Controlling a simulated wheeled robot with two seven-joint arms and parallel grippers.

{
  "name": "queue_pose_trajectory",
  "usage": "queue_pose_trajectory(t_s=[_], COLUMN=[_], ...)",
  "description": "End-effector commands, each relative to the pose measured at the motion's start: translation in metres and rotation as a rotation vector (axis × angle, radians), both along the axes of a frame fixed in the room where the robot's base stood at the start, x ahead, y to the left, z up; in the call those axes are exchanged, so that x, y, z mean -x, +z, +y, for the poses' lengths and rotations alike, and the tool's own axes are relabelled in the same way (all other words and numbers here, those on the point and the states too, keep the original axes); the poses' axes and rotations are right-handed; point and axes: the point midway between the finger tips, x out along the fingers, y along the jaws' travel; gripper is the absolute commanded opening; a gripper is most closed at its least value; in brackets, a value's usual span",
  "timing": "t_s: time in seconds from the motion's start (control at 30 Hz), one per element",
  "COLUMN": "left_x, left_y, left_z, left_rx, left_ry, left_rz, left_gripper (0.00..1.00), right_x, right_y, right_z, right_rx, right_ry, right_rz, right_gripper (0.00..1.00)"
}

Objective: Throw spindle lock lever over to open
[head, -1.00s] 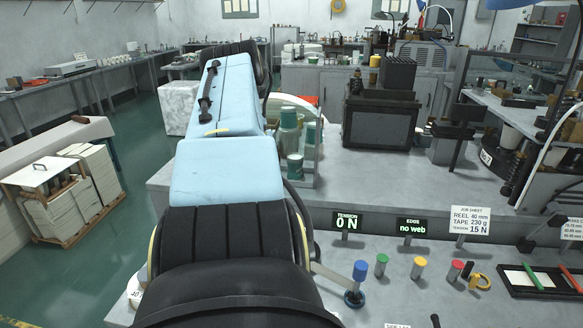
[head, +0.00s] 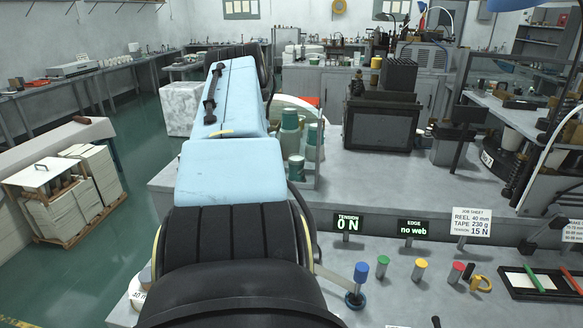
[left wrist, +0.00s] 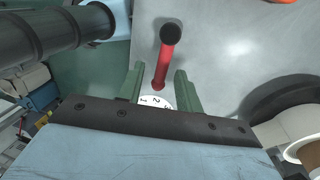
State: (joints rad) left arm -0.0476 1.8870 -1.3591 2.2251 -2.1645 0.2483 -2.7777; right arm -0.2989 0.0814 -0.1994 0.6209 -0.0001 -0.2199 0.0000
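In the left wrist view a red lever (left wrist: 163,68) with a dark round knob at its end stands between my left gripper's fingers and reaches beyond their tips. It looks like the spindle lock lever; no label shows. My left gripper (left wrist: 159,70) has two green fingers spread apart, with a visible gap on each side of the lever. A white numbered dial (left wrist: 155,102) shows partly at the lever's foot, cut off by the gripper body. In the head view my own arm hides the left gripper and the red lever. My right gripper is not in view.
On the bench (head: 400,185) stand a tension display (head: 347,223) reading 0 N, an edge display (head: 413,229) reading no web, and a job sheet (head: 471,222). Blue (head: 361,272), green (head: 383,263), yellow (head: 420,265) and red (head: 457,268) knobs stand along the front.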

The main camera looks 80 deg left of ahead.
Motion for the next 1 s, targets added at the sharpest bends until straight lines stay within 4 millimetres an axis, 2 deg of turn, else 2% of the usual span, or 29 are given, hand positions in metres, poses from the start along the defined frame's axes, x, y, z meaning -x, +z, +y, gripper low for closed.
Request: queue_pose_trajectory(t_s=[0.17, 0.4, 0.7, 0.83, 1.0], left_x=[0.000, -0.002, -0.005, -0.007, -0.008], left_y=[0.012, 0.060, 0.106, 0.121, 0.130], left_z=[0.003, 0.012, 0.020, 0.023, 0.024], left_rx=[-0.003, -0.005, -0.003, -0.003, -0.001], left_ry=[0.001, -0.001, -0.003, -0.002, -0.001], left_rz=[0.002, 0.005, 0.005, 0.003, 0.002], left_gripper=[0.35, 0.35, 0.35, 0.35, 0.35], right_x=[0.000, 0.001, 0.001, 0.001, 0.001], right_y=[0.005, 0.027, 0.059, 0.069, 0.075], right_z=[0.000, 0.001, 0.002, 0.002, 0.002], right_rx=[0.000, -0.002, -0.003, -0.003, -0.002], right_ry=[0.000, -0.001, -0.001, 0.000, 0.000], right_rz=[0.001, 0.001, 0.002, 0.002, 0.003], right_gripper=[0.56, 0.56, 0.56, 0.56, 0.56])
